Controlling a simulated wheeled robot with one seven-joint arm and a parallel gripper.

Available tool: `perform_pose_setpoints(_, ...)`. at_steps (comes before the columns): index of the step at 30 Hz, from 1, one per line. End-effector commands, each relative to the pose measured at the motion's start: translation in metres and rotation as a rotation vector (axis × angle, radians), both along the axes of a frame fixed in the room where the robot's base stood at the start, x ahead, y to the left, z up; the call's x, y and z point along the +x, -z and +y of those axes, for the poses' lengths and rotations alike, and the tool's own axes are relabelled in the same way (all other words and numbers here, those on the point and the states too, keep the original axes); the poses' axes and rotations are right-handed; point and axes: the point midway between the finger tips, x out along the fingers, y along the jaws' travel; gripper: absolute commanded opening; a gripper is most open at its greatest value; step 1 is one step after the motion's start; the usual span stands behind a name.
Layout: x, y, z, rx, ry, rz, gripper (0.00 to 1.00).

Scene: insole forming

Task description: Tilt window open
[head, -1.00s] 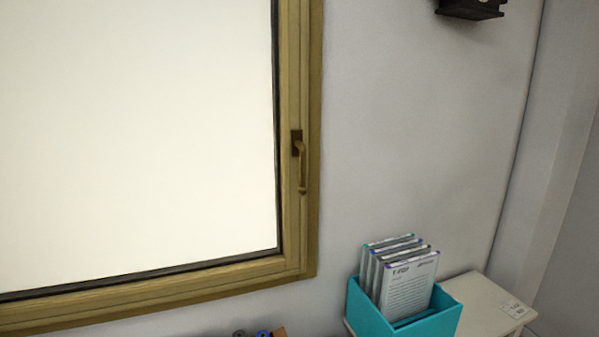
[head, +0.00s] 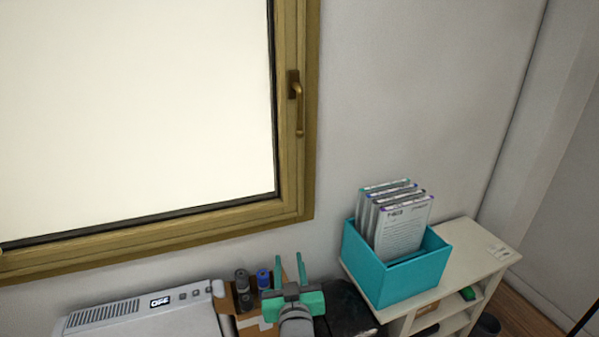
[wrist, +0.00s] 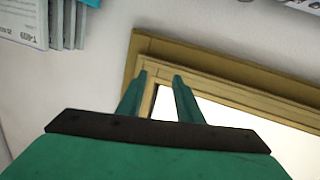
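The window (head: 190,226) has a wooden frame and a bright white pane, and it looks shut in the head view. Its brass-coloured handle (head: 297,102) sits on the right side of the frame and points straight down. My gripper (head: 291,268) is green and stands below the window's lower right corner, well below the handle, with its two fingers apart and nothing between them. In the wrist view my gripper (wrist: 161,80) points at a corner of the window frame (wrist: 230,68). The handle does not show in that view.
A turquoise box (head: 407,279) with several upright packets (head: 403,225) stands on a white shelf unit (head: 465,248) to the right. A light-grey machine (head: 150,314) with a display reading OFF is at lower left. Small bottles (head: 263,278) stand left of my gripper. The wall beside the handle is clear.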

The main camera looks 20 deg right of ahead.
Motion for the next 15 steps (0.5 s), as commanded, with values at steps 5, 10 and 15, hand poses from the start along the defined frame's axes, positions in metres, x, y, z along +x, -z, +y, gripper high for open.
perform_pose_setpoints(5, 0.03, -0.071, -0.019, 0.018, 0.009, -0.03, 0.33)
perform_pose_setpoints(10, 0.047, -0.139, -0.034, 0.036, 0.008, -0.052, 0.33)
perform_pose_setpoints(15, 0.053, -0.21, -0.046, 0.056, -0.003, -0.075, 0.33)
